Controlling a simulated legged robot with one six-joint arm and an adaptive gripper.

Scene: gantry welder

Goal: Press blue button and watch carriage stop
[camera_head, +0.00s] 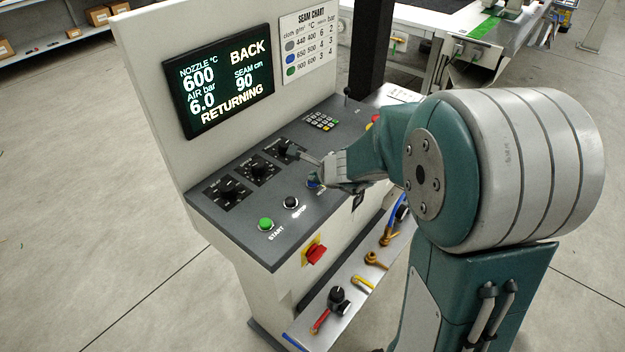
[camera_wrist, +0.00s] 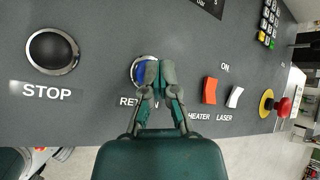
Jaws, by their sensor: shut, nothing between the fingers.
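The blue button (camera_wrist: 140,71), labelled RETURN, is in a metal ring on the dark console. In the wrist view my gripper (camera_wrist: 155,71) is shut and empty, its fingertips covering the button's right part. Whether they touch or press it I cannot tell. In the head view only a sliver of the blue button (camera_head: 312,184) shows under my gripper (camera_head: 322,172). The screen (camera_head: 226,80) reads BACK and RETURNING, with nozzle 600, air 6.0 and seam 90. I cannot make out the carriage for certain.
A black STOP button (camera_wrist: 53,50) sits left of the blue one; a green START button (camera_head: 266,224) is further left. Red heater (camera_wrist: 210,90) and white laser (camera_wrist: 235,96) switches and a red emergency button (camera_wrist: 284,107) lie right. Knobs (camera_head: 259,169) stand behind.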

